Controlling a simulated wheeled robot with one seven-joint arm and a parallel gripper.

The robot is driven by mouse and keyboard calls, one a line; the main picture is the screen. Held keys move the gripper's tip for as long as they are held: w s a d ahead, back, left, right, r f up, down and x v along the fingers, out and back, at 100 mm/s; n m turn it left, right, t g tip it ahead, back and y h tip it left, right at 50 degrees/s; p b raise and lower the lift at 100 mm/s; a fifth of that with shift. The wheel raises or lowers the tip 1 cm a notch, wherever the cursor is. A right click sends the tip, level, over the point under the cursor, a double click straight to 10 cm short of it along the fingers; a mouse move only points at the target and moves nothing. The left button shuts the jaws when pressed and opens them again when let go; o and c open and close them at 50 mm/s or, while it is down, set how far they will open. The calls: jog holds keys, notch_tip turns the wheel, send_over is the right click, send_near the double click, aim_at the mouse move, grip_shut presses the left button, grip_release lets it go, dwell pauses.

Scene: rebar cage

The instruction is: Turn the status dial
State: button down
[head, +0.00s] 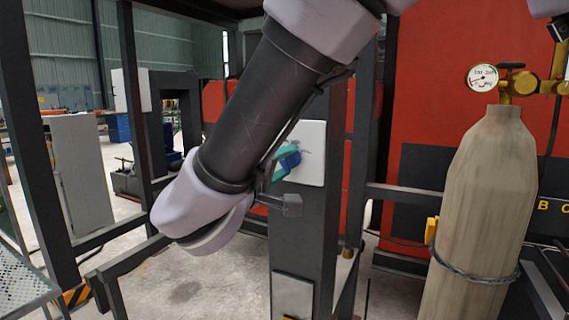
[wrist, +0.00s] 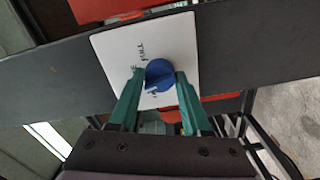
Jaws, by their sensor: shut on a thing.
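The status dial (wrist: 159,73) is a round blue knob on a white plate (wrist: 118,52) fixed to a dark upright post. In the wrist view the word FULL shows beside the dial, and other lettering is partly hidden. A pale mark on the dial points toward the lower left of that view. My gripper (wrist: 160,78) has two green fingers, shut on the dial from both sides. In the head view the white plate (head: 313,142) is partly hidden behind my arm, with the dial (head: 291,160) and my gripper (head: 281,165) at its left edge.
A tall tan gas cylinder (head: 480,200) with a pressure gauge (head: 482,77) stands at the right. Dark metal frame bars surround the post (head: 300,235). A red panel (head: 440,80) lies behind. A grey cabinet (head: 80,170) stands at the left.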

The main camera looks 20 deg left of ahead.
jog(key=n, duration=0.4)
jog(key=shift+n, duration=0.3)
jog(key=n, duration=0.4)
jog(key=shift+n, duration=0.4)
jog(key=shift+c, duration=1.8)
grip_release()
jog(key=shift+s, duration=0.1)
jog(key=s+a, duration=0.1)
jog(key=s, duration=0.9)
jog(key=shift+s, duration=0.3)
